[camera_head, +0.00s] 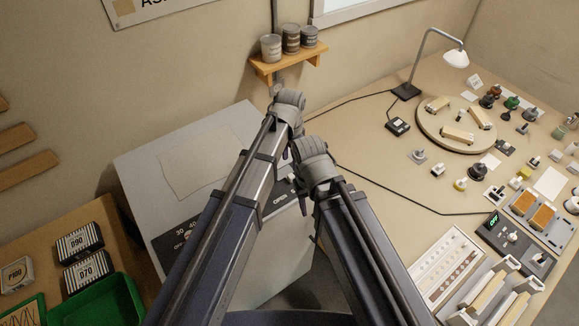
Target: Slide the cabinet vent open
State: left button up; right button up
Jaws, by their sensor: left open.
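The grey cabinet (165,165) stands left of centre, with a dark panel on its front edge that bears numbers and the word OPEN (280,197). The vent and its slider are mostly hidden behind my arms; small light marks show beside OPEN. My left gripper (292,160) is open and points down at the right part of the panel, largely covered by the arms. I cannot tell whether it touches the slider. My right wrist is close beside it, and its dark gripper tip (303,204) shows only in part near the cabinet's right edge.
A shelf with several cans (290,65) hangs on the wall behind. A bench at right holds a lamp (455,57), a round turntable (430,130), a cable and many small parts. A green bin (105,300) and striped boxes sit at lower left.

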aim_at(290, 176)
pick_arm(q)
jog(key=shift+s+f, duration=0.1)
notch_tip(290, 176, down, 8)
jog(key=b, duration=0.7)
jog(key=shift+r+b, duration=0.2)
jog(key=shift+b, duration=0.2)
grip_shut()
dwell(0.9)
